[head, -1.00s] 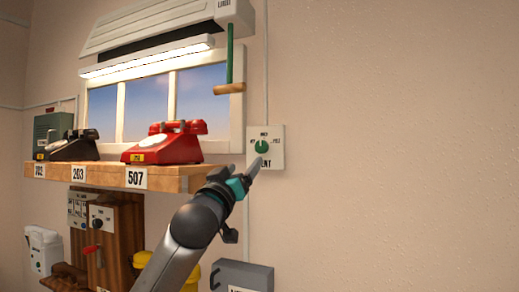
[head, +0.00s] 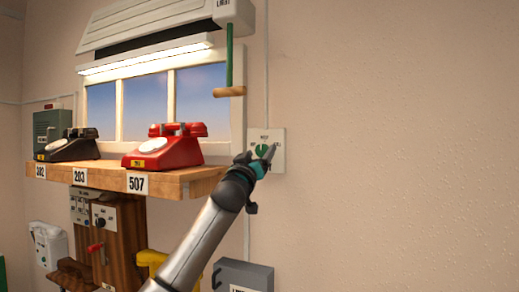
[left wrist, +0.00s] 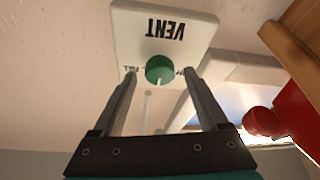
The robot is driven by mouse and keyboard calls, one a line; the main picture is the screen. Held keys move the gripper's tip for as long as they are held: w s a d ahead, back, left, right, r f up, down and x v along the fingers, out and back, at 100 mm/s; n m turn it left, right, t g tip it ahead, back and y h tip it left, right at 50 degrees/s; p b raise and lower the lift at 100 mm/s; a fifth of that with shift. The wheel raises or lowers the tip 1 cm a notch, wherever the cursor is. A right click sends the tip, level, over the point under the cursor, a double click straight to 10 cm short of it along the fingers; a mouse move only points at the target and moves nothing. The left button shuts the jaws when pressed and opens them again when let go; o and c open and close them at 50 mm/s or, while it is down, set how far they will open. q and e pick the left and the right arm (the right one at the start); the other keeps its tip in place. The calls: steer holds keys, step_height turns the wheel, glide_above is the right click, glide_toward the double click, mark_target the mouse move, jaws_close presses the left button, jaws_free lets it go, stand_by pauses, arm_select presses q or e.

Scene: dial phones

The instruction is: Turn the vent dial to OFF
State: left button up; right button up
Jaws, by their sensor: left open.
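The vent panel (head: 280,158) is a small white wall plate with a round green dial (head: 262,151). In the left wrist view the plate (left wrist: 190,22) is upside down, with VENT lettering, and the dial (left wrist: 158,66) has a white mark toward the picture's bottom, between the FULL and OFF labels. My left gripper (head: 260,158) is in front of the plate and partly hides it. Its open fingers (left wrist: 160,76) lie on either side of the dial in the left wrist view; I cannot tell whether they touch it. My right gripper is not in view.
A wooden shelf (head: 205,182) left of the plate holds a red phone (head: 170,150) and a black phone (head: 70,147). A green rod with a wooden handle (head: 229,91) hangs above. A grey box (head: 245,272) is below. The wall to the right is clear.

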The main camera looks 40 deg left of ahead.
arm_select(q)
steer(key=shift+w+a+r, duration=0.1)
steer(key=shift+w, duration=0.15)
jaws_close()
stand_by(0.6)
